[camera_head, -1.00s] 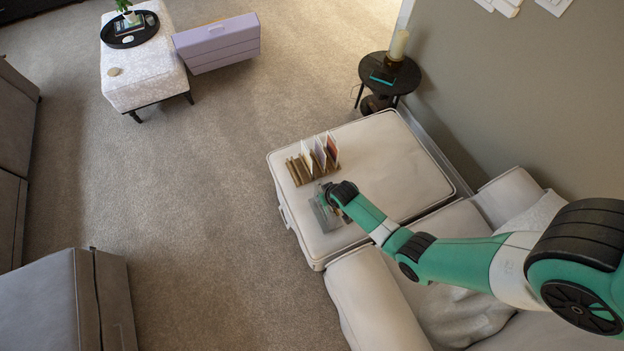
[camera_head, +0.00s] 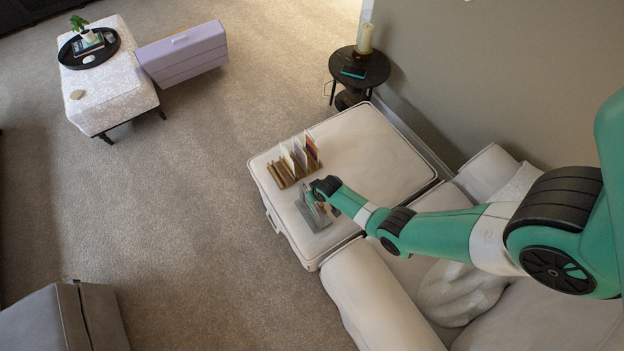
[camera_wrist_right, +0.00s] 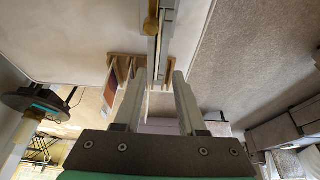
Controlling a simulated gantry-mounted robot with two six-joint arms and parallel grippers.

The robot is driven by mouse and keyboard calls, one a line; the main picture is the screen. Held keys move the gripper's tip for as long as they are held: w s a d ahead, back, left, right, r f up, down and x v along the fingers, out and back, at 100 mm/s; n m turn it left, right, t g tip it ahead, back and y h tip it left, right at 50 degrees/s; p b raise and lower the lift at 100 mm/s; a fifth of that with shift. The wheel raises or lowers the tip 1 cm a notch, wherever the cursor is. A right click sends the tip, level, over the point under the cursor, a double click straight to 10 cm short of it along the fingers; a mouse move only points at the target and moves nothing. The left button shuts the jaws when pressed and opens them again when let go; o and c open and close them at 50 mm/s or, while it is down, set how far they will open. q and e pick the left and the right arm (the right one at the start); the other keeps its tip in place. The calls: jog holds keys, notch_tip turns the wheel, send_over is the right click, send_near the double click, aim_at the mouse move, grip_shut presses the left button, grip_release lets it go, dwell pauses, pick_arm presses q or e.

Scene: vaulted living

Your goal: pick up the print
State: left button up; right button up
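A small grey flat piece (camera_head: 314,218) lies on the cream ottoman (camera_head: 385,160) in the head view, under my right gripper (camera_head: 309,200). I cannot tell if it is the print or a stand. In the right wrist view my right gripper (camera_wrist_right: 160,78) has its two fingers apart, and a thin grey edge with a gold-brown fitting (camera_wrist_right: 151,24) lies ahead of and between the fingertips. I see no clear contact. A wooden rack (camera_head: 280,176) with several upright cards (camera_head: 311,147) stands just behind the gripper; it also shows in the right wrist view (camera_wrist_right: 121,62). My left gripper is not in view.
A black side table (camera_head: 372,70) with a candle (camera_head: 364,38) stands behind the ottoman. The cream sofa (camera_head: 385,305) is close in front. A lilac chest (camera_head: 183,52) and a patterned bench (camera_head: 110,93) are far left. Carpet (camera_head: 190,210) to the left is clear.

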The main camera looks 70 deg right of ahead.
jog(key=b+x, duration=0.3)
jog(key=x, duration=0.2)
jog(key=shift+s+d, duration=0.1)
jog(key=shift+s, duration=0.15)
grip_shut()
dwell(1.0)
